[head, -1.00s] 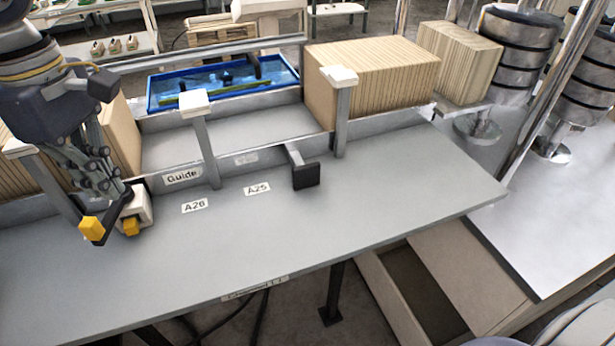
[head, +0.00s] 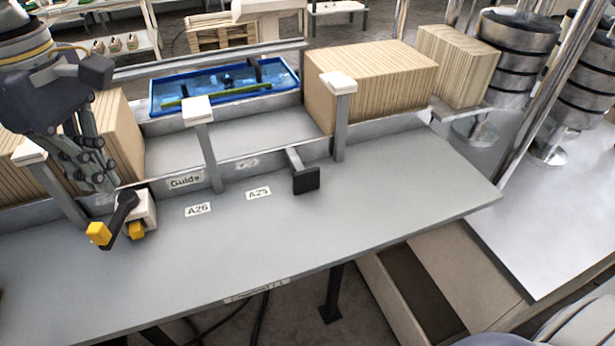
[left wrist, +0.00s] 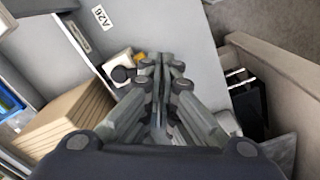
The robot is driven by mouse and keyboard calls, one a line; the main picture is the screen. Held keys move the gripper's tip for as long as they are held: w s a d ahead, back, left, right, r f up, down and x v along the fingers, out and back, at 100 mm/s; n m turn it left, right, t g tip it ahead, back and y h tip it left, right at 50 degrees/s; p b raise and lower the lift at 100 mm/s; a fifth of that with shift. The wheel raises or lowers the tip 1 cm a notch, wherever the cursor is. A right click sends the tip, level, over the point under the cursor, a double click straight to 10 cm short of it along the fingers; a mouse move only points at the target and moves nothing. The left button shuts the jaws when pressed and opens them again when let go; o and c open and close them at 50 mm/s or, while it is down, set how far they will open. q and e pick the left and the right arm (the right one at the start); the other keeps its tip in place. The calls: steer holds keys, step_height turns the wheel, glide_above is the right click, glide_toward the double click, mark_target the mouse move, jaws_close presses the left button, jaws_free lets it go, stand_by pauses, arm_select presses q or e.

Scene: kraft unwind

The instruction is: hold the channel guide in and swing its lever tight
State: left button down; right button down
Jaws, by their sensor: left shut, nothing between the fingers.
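The channel guide (head: 232,170) is a long grey metal strip along the back of the grey bench, with a "Guide" label on its face. A white clamp block (head: 143,206) with a yellow part stands at its left end. The clamp's black lever (head: 121,214) points down-left and ends in a yellow knob (head: 98,233). My left gripper (head: 104,186) is shut and empty, just behind and left of the lever; whether it touches is unclear. In the left wrist view its fingers (left wrist: 160,62) partly cover the clamp block (left wrist: 121,58). My right gripper is not in view.
White-capped posts (head: 205,150) rise along the guide. A black pad (head: 306,180) on a short arm sticks out over the bench. Cardboard stacks (head: 370,85) and a blue tray (head: 222,88) lie behind. The bench top (head: 260,235) is clear in front.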

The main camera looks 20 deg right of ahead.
arm_select(q)
steer(key=r+p, duration=0.1)
steer(key=r, duration=0.1)
steer(key=s+r+p, duration=0.1)
steer(key=r+p, duration=0.1)
steer(key=r, duration=0.1)
steer(key=shift+s+r, duration=0.1)
steer(key=shift+r, duration=0.1)
steer(key=shift+f, duration=0.1)
stand_by(0.5)
